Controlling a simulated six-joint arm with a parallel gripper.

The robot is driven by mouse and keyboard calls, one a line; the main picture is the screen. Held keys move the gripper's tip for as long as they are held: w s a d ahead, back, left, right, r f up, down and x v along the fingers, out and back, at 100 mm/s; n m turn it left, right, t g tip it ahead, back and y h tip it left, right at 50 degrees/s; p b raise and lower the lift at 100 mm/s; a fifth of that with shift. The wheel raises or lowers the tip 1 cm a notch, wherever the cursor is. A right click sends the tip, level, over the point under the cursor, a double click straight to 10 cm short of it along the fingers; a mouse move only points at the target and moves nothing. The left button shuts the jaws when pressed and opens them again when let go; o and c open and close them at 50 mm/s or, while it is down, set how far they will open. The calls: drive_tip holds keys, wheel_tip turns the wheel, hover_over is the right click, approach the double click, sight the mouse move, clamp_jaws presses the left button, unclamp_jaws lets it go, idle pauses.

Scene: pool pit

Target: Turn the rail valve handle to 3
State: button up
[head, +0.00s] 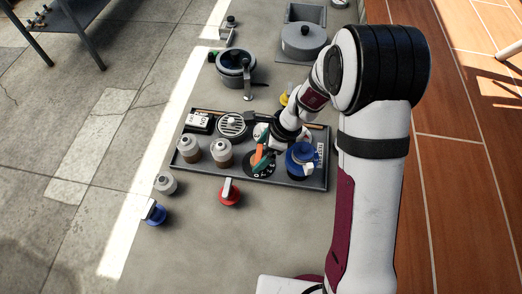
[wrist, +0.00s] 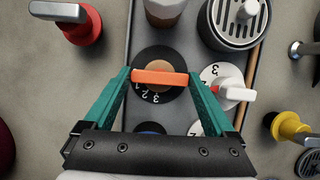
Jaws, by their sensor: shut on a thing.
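An orange bar handle (wrist: 160,77) sits on a round black dial (wrist: 152,60) with a tan centre. The white figures 1, 2 and 3 show on the dial's lower left, below the bar. The bar lies level across the wrist view, its left end just above the 1. My gripper (head: 262,160) is shut on the bar, one teal finger at each end. In the head view the orange handle (head: 257,156) shows at the front of the grey tray, with the fingers partly hiding it. I cannot tell which end of the bar is the pointer.
The dark tray (head: 310,182) also holds jars, a round grille (head: 232,124) and a blue-topped item (head: 300,153). A white dial with a white-and-red handle (wrist: 234,93) is close to my right finger. Red (head: 229,193) and blue (head: 154,212) knobs stand outside the tray.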

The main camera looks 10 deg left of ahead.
drive_tip(key=n+g, duration=0.1)
drive_tip(key=n, duration=0.3)
drive_tip(key=shift+w+n+g, duration=0.15)
drive_tip(key=shift+n+g, duration=0.25)
drive_tip(key=n+g+h, duration=0.1)
drive_tip(key=n, duration=0.3)
drive_tip(key=shift+w+a, duration=0.1)
drive_tip(key=shift+a, duration=0.05)
drive_tip(key=n+g+h, duration=0.1)
drive_tip(key=n+h, duration=0.1)
drive_tip(key=n, duration=0.3)
drive_tip(key=shift+a, duration=0.1)
drive_tip(key=n+h, duration=0.1)
drive_tip(key=n, duration=0.3)
drive_tip(key=shift+g, duration=0.3)
drive_tip(key=shift+a+n+h, duration=0.1)
drive_tip(key=shift+n+h, duration=0.2)
drive_tip(key=shift+h, duration=0.1)
drive_tip(key=o, duration=1.1)
drive_tip(key=shift+c, duration=0.2)
drive_tip(key=shift+w+r, duration=0.1)
